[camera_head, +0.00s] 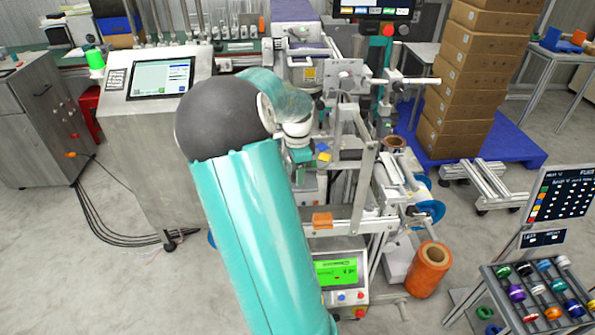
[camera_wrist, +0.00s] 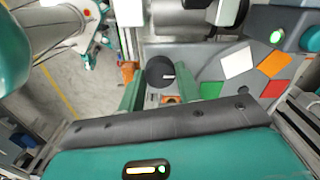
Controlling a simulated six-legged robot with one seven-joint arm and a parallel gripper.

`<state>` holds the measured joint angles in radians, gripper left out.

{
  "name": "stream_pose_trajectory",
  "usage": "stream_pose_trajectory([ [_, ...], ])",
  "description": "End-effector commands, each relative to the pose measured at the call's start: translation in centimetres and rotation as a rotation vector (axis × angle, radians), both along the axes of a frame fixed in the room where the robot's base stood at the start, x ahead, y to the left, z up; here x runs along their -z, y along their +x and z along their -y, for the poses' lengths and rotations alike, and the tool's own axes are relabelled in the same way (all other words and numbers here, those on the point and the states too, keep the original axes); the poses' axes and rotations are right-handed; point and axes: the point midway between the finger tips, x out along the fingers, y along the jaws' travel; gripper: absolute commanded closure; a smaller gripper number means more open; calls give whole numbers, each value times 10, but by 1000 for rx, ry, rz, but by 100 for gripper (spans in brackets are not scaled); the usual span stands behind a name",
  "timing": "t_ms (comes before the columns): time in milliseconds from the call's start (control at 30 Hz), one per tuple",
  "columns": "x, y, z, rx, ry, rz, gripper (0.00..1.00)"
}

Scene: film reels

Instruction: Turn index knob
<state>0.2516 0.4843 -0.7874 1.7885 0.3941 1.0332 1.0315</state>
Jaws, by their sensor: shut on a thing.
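The index knob (camera_wrist: 160,71) is a round black knob with a short white mark, seen in the wrist view on a grey panel. The white mark points to the right. My gripper (camera_wrist: 160,82) has a green finger on each side of the knob and is shut on it. In the head view my teal arm reaches up to the machine, with its wrist (camera_head: 298,150) close against the machine's middle. The knob is hidden there behind my arm and wrist.
White (camera_wrist: 237,62), orange (camera_wrist: 273,64), red (camera_wrist: 276,88) and green (camera_wrist: 237,90) patches lie right of the knob. A lit green button (camera_wrist: 276,37) is above them. In the head view, metal frame bars (camera_head: 362,185) and an orange roll (camera_head: 429,270) stand right of my arm.

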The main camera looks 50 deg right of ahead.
Motion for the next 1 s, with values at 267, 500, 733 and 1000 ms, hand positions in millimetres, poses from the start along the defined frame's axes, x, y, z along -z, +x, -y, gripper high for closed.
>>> stream_pose_trajectory([
  [267,0,0,0,-77,0,0,89],
  [500,0,0,0,-242,1,1,89],
  [733,0,0,0,-455,2,1,89],
  [1000,0,0,0,-713,0,3,89],
])
